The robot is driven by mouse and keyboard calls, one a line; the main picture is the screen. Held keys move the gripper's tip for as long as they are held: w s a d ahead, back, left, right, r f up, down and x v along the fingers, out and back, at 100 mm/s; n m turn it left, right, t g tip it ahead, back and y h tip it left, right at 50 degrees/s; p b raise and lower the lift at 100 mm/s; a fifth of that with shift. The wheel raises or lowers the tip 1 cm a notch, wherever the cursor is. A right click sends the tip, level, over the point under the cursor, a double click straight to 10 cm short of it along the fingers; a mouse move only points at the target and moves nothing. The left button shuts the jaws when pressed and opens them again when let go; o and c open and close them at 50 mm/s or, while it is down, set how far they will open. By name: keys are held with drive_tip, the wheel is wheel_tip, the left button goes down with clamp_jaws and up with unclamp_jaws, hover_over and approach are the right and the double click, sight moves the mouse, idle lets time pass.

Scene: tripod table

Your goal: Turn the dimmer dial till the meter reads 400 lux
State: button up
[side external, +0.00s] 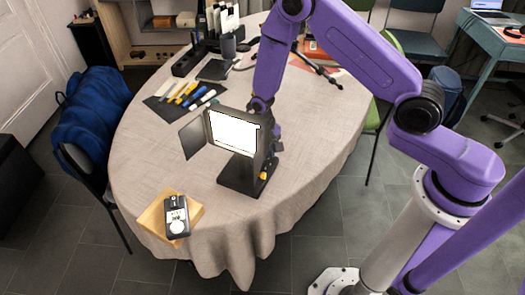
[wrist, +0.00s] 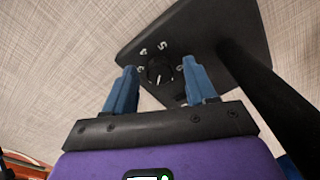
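The lit lamp panel (side external: 234,131) stands on a black base (side external: 240,178) on the round table, with its bright face toward the front left. The light meter (side external: 177,217) lies on a wooden block at the table's front left; its display digits are too small to read surely. In the wrist view the black dimmer dial (wrist: 160,72) has a white pointer line and sits on a dark plate with numbers around it. My gripper (wrist: 159,64) has its blue fingers apart, one on each side of the dial, with gaps visible. In the side view the lamp mostly hides the fingers.
A dark mat with several coloured markers (side external: 187,93) lies behind the lamp to the left. A black organizer and cup (side external: 228,45) stand at the back, and a small black tripod (side external: 318,70) lies at the back right. Clear cloth surrounds the lamp's base.

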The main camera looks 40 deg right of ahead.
wheel_tip(320, 180, up, 18)
drive_tip(key=shift+f, duration=0.25)
idle(0.4)
wheel_tip(320, 180, down, 18)
drive_tip(key=n, duration=1.5)
drive_tip(key=shift+r, duration=0.2)
idle(0.4)
clamp_jaws()
